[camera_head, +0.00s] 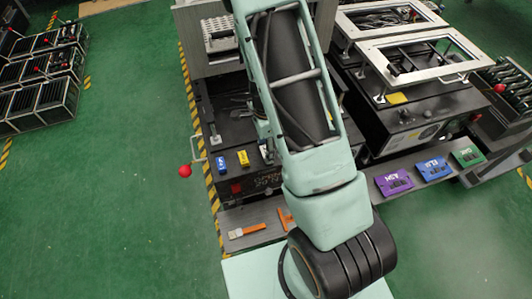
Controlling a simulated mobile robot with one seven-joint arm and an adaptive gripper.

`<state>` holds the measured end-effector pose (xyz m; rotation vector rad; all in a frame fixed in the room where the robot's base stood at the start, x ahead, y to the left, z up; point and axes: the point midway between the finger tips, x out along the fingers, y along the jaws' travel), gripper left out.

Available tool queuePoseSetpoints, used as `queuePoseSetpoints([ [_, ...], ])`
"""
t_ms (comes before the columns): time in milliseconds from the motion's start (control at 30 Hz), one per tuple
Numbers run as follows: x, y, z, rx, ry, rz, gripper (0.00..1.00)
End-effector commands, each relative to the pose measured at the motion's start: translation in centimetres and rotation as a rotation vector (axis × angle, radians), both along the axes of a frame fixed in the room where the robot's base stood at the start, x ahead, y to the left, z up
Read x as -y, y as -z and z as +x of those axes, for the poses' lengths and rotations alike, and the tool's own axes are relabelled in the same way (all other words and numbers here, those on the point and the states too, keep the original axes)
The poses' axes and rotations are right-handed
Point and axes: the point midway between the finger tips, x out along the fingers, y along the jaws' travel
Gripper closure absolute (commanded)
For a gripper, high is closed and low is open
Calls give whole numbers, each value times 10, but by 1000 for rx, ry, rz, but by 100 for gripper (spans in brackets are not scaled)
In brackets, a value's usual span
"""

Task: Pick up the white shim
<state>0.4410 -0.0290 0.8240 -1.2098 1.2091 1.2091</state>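I cannot make out a white shim in the head view. The front ledge (275,214) carries an orange tool (247,230) with a pale end on its left. A second orange piece (285,218) lies just to its right, close to my arm. My pale green arm runs down the middle of the picture and ends in a black rounded joint near the bottom edge. My gripper does not show, so I cannot see whether it is open or holds anything. My arm hides part of the ledge and of the pale surface (248,278) below it.
A black machine with blue (221,165) and yellow (243,159) blocks stands left of my arm. A red ball knob (185,171) sticks out from its left side. Purple (393,182), blue (434,168) and green (468,156) boxes lie on the right shelf. Green floor is open at left.

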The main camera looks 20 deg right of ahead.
Motion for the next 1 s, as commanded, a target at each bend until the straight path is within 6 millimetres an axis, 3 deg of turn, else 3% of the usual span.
queuePoseSetpoints([
  [200,0,0,0,0,0,0,72],
  [667,0,0,0,0,0,0,90],
  [767,0,0,0,0,0,0,100],
  [1000,0,-1,1,3,0,-1,100],
])
